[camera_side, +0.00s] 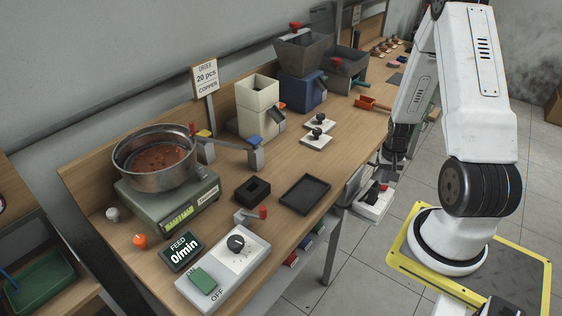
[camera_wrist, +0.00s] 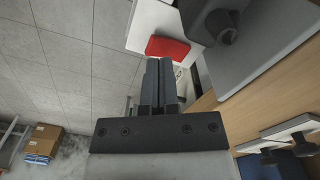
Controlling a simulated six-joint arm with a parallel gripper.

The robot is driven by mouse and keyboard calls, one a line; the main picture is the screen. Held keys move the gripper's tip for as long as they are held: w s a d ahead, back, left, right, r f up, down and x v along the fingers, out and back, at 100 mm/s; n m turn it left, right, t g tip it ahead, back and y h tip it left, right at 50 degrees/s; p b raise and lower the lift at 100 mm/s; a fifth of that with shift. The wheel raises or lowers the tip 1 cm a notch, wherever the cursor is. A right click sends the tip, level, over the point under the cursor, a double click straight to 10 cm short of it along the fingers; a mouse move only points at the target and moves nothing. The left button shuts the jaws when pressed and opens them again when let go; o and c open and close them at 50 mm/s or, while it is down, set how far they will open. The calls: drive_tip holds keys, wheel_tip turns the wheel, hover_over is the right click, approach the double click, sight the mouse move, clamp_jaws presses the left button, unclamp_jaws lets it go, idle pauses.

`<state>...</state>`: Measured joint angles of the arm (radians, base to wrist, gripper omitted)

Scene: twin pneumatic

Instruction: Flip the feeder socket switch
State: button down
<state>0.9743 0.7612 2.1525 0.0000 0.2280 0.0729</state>
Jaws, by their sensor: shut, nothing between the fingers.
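A white socket box (camera_side: 370,208) sits low beside the bench's right edge, with a red switch (camera_side: 384,188) and a dark plug-like part on it. In the wrist view the red switch (camera_wrist: 167,47) lies just beyond the fingertips, on a white surface (camera_wrist: 150,22). My gripper (camera_wrist: 159,62) is shut and empty, its fingertips close to the switch's near edge. I cannot tell whether they touch it. In the side view my gripper (camera_side: 388,172) is just above the socket box, partly hidden by my arm. Which way the switch is tipped is unclear.
The wooden bench (camera_side: 330,170) carries a bowl feeder (camera_side: 155,160), a control box (camera_side: 225,268) with a green switch and dial, a display (camera_side: 182,250) reading "FEED 0/min", and a black tray (camera_side: 305,194). A bench leg (camera_side: 332,245) stands near the socket box. The tiled floor is open.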

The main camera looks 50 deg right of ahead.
sight(383, 187)
drive_tip(key=shift+f, duration=1.05)
idle(0.9)
drive_tip(key=shift+r, duration=3.5)
drive_tip(key=w+a+r+n+t, duration=0.1)
drive_tip(key=w+a+r+n, duration=0.55)
drive_tip(key=w+a, duration=0.4)
drive_tip(key=s+a+r+n, duration=0.1)
drive_tip(key=a+r+n, duration=0.1)
drive_tip(key=a, duration=0.7)
drive_tip(key=a+r+n+t, duration=0.1)
drive_tip(key=a+r+n, duration=0.2)
drive_tip(key=a, duration=0.6)
drive_tip(key=shift+s+r+t, duration=0.25)
drive_tip(key=shift+s+t, duration=0.05)
drive_tip(key=shift+s, duration=0.1)
